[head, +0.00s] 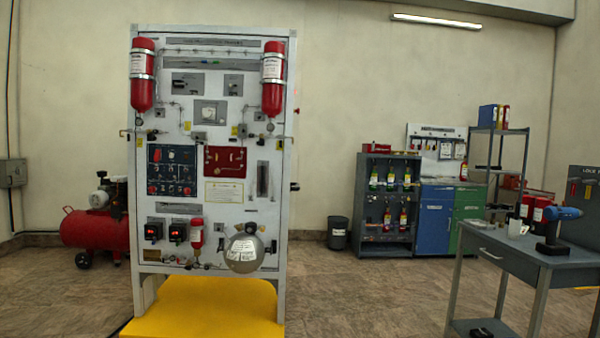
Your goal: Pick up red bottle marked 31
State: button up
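No number 31 can be read on any red object from here. Two large red cylinders with white labels hang upright at the top of the white trainer panel, one on the left (142,90) and one on the right (272,95). A smaller red bottle (196,234) sits low on the panel. Red containers (540,209) stand on the grey table at the right, partly hidden by a blue drill. A small red bottle (463,171) stands on the blue and green cabinet. My gripper is not in view.
The yellow platform (205,310) lies at the foot of the panel. The table (500,245) stands at front right. A bottle rack (365,200), a bin (338,232) and a red compressor (95,230) stand farther back. The middle floor (370,295) is clear.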

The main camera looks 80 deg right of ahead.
aim_at(464, 166)
jog(key=z, duration=3.75)
jog(key=i+u, duration=0.2)
jog(key=i, duration=0.35)
jog(key=i+l+u, duration=0.2)
jog(key=i, duration=0.4)
jog(key=i+j+u, duration=0.2)
jog(key=i+u, duration=0.2)
jog(key=i, duration=0.45)
jog(key=i+l+u, duration=0.1)
jog(key=i+u, duration=0.3)
jog(key=i, duration=0.45)
jog(key=i+z, duration=0.1)
jog(key=i, duration=0.75)
jog(key=i+j+z, duration=0.1)
jog(key=i, duration=0.75)
jog(key=i+z, duration=0.2)
jog(key=i, duration=0.65)
jog(key=i+j+z, duration=0.2)
jog(key=i, duration=0.65)
jog(key=l, duration=0.05)
